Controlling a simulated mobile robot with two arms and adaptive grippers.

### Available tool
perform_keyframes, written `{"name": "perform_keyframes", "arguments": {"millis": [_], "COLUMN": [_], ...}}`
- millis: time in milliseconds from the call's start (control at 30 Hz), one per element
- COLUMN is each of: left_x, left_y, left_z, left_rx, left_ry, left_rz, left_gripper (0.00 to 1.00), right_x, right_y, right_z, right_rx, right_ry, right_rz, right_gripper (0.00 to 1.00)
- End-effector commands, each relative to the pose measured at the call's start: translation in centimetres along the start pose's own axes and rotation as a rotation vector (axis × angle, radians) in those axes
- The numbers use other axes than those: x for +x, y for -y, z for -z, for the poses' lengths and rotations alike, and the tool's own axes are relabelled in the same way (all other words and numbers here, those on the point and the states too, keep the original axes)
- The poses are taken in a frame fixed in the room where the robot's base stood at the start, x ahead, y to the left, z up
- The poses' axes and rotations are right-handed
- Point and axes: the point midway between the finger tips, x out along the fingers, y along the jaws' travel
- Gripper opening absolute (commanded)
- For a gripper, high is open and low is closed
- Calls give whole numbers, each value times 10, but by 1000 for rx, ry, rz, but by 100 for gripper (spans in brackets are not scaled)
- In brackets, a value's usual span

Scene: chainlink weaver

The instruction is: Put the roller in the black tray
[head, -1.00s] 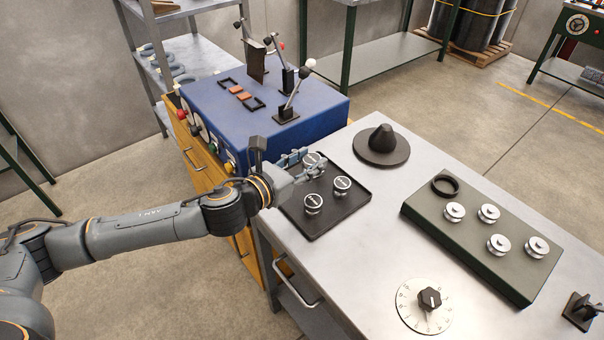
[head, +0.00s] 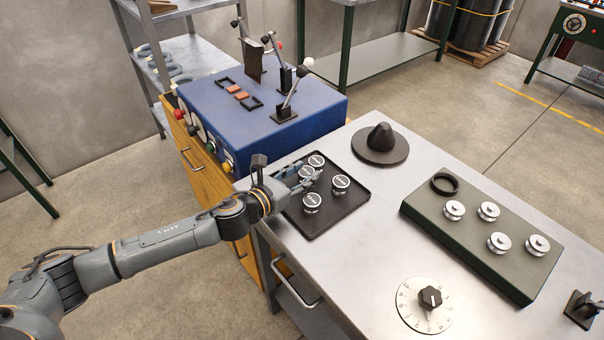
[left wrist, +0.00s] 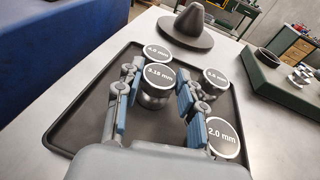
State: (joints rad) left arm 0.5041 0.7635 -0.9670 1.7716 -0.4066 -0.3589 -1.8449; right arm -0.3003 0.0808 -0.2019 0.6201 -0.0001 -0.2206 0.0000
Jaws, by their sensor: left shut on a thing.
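In the left wrist view the fingers (left wrist: 153,98) are shut on a silver roller with a dark top marked 3.15 mm (left wrist: 159,77). In the head view this roller (head: 307,171) is partly hidden by the fingers. I cannot tell whether its base touches the tray floor. Other rollers stand in the tray around it: the 4.0 mm one (left wrist: 158,52) behind, the 2.0 mm one (left wrist: 223,138) near right, and one with a hard-to-read label (left wrist: 216,79). My right gripper is not in view.
A green block (head: 478,240) with several silver rollers and a black ring (head: 445,184) stands to the right. A black cone on a disc (head: 380,145) is behind the tray. A blue lever box (head: 245,115) stands to the left. A dial (head: 424,305) is in front, with clear tabletop between.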

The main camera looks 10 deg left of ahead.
Motion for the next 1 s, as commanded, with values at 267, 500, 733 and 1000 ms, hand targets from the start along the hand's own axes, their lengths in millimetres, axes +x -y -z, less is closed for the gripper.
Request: {"name": "perform_keyframes", "arguments": {"millis": [267,500,733,1000], "left_x": [0,-1,-38,-94], "left_y": [0,0,-1,0], "left_z": [3,-3,2,2], "left_rx": [0,0,2,2], "left_ry": [-1,0,-3,-3], "left_rz": [0,0,0,1], "left_gripper": [48,48,48,48], "right_x": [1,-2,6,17], "right_y": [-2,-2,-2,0], "right_z": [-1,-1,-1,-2], "right_rx": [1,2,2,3], "right_ry": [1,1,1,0], "right_rz": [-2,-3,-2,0], "right_gripper": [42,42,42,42]}}
